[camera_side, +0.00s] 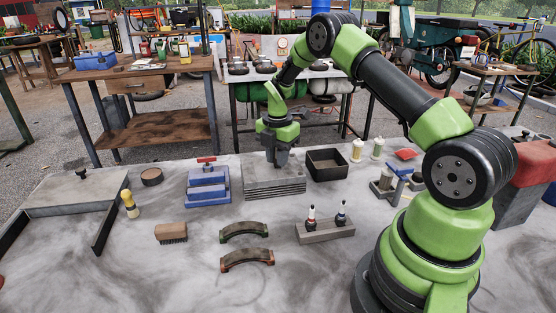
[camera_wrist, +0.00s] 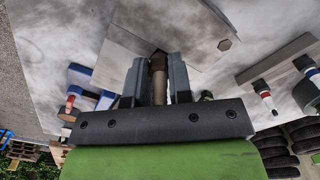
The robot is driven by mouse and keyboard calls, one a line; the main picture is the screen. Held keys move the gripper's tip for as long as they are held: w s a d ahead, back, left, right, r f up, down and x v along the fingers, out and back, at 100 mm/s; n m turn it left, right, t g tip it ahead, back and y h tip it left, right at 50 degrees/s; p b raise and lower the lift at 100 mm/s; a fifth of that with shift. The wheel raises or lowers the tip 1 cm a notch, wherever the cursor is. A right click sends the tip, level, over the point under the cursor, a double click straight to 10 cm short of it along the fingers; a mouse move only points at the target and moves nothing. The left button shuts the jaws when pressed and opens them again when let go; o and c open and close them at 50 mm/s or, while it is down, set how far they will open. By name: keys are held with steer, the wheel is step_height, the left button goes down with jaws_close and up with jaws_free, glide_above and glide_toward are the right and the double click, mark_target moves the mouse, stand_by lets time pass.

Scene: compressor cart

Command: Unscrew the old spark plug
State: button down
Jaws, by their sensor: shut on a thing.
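My gripper (camera_side: 279,160) points down over a grey finned metal block (camera_side: 275,187) in the middle of the bench in the side view. In the wrist view, my gripper (camera_wrist: 160,65) is shut on the old spark plug (camera_wrist: 159,80), a brownish, upright cylinder between the two fingers. The far end of the plug meets a dark opening in the block's flat grey face (camera_wrist: 195,58). How deep it sits there is hidden. In the side view, the plug is hidden by the fingers.
A dark open tray (camera_side: 327,177) stands right of the finned block, and a blue vise (camera_side: 207,192) stands left. In front are a holder (camera_side: 325,235) with two plugs, a brush (camera_side: 171,231) and two curved parts (camera_side: 246,259). The bench's front left is mostly clear.

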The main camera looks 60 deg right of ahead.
stand_by(0.3)
steer(key=n, duration=0.4)
steer(key=shift+n, duration=0.4)
steer(key=c, duration=1.2)
jaws_free()
